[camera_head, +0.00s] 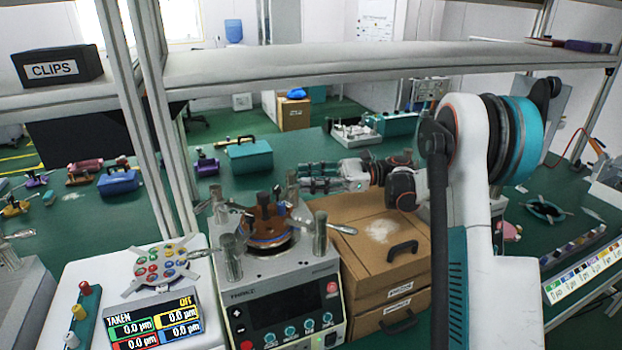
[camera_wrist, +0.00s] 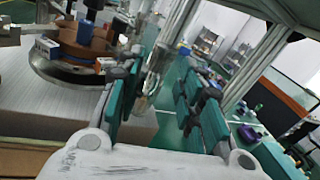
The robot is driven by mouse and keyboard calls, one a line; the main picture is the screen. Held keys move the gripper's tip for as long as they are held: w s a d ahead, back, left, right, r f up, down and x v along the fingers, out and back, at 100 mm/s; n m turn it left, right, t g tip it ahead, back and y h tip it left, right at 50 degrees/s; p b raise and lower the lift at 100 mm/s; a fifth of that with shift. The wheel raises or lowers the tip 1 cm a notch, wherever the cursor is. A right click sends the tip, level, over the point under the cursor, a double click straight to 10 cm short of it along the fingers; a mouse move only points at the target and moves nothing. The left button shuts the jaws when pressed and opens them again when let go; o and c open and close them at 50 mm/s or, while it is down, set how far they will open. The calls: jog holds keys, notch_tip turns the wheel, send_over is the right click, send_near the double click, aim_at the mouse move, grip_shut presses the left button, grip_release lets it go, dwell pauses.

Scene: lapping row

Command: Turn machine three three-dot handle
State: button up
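A grey lapping machine (camera_head: 285,275) with a dark front panel stands at the centre of the head view. A brown round plate (camera_head: 266,232) sits on top among several metal posts. Silver handles stick out at its right (camera_head: 341,229) and left (camera_head: 206,205); their dot marks are too small to read. My gripper (camera_head: 308,178) is above and behind the machine, fingers pointing left. In the wrist view my gripper (camera_wrist: 158,100) is open, its teal fingers apart. A silvery handle-like part (camera_wrist: 153,72) shows between them; I cannot tell whether it touches. The round plate (camera_wrist: 75,68) is to the left.
A wooden drawer box (camera_head: 385,250) stands right of the machine. A grey shelf (camera_head: 380,65) spans above it. Frame posts (camera_head: 165,120) stand behind.

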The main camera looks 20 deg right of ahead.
notch_tip(320, 180, up, 10)
dwell(0.7)
jog(key=shift+c, duration=0.3)
